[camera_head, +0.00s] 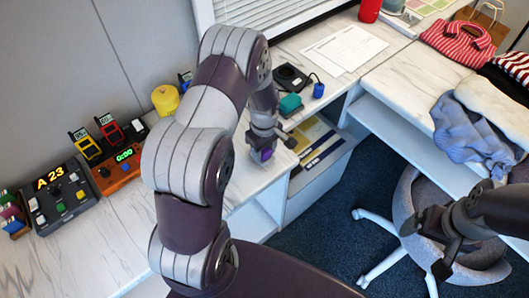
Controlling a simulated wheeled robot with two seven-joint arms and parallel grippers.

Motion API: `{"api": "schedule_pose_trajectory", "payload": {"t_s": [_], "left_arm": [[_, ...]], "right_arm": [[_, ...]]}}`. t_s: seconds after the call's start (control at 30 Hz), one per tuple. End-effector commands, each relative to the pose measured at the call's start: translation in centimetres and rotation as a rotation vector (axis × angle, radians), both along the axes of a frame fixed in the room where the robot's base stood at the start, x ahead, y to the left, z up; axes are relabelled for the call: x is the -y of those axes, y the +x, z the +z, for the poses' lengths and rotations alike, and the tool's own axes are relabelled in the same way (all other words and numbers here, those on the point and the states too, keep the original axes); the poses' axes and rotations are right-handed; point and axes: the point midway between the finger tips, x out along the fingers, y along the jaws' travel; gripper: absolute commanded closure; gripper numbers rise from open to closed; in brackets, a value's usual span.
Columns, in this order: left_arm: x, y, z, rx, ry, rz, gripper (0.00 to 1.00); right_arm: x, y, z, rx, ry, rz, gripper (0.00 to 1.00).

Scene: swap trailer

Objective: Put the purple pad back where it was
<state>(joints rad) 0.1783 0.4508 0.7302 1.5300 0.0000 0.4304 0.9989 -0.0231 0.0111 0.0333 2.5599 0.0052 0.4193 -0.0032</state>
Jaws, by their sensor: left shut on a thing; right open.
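The purple pad (264,156) is a small purple piece in the jaws of my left gripper (268,145). The gripper is shut on it, over the marble-look counter near its front edge. I cannot tell whether the pad touches the counter, and the fingers hide part of it. My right gripper (428,250) is open and empty at the lower right, in front of the grey chair (410,205).
A teal block (290,103), a blue item (319,88) and a black device (291,77) sit behind my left gripper. An orange timer (118,170) and a dark "A 23" console (62,198) stand at left. Papers (345,46) lie at back; clothes (470,130) at right.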

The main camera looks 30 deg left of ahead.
Motion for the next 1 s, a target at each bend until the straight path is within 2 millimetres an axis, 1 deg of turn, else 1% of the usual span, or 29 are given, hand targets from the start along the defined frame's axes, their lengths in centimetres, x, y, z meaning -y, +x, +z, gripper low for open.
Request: {"api": "schedule_pose_trajectory", "payload": {"t_s": [0.03, 0.13, 0.47, 0.5, 0.57, 0.6, 0.87, 0.97, 1.0], "left_arm": [[0.0, -0.1, -1.0, -0.004, 0.0, 0.0, 0.8], [0.0, -0.1, -2.3, -0.004, -0.001, 0.0, 0.8], [0.0, 0.0, -2.8, 0.0, 0.0, 0.001, 0.8], [0.0, 0.0, -2.8, 0.0, 0.0, 0.001, 0.48], [0.0, 0.0, -2.7, 0.0, 0.0, 0.001, 0.29], [0.0, 0.0, -2.7, 0.0, 0.0, 0.001, 0.26], [0.1, 0.0, -2.5, 0.0, 0.0, 0.001, 0.26], [0.0, 0.1, -1.5, 0.001, 0.001, 0.001, 0.26], [0.0, 0.2, -0.7, 0.004, 0.0, 0.001, 0.26]], "right_arm": [[0.0, 0.0, 0.2, 0.0, 0.0, 0.0, 0.07], [0.0, 0.0, 0.3, 0.0, 0.0, 0.0, 0.07], [0.0, 0.0, 0.0, 0.0, 0.0, 0.0, 0.07], [0.0, 0.0, 0.0, 0.0, 0.0, 0.0, 0.07], [0.0, 0.0, 0.1, 0.0, 0.0, 0.0, 0.07], [0.0, 0.0, 0.1, 0.0, 0.0, 0.0, 0.07], [0.0, 0.0, 0.2, 0.0, 0.0, 0.0, 0.07], [0.0, 0.0, 0.2, 0.0, 0.0, 0.0, 0.07], [0.0, 0.0, 0.1, 0.0, 0.0, 0.0, 0.07]]}}
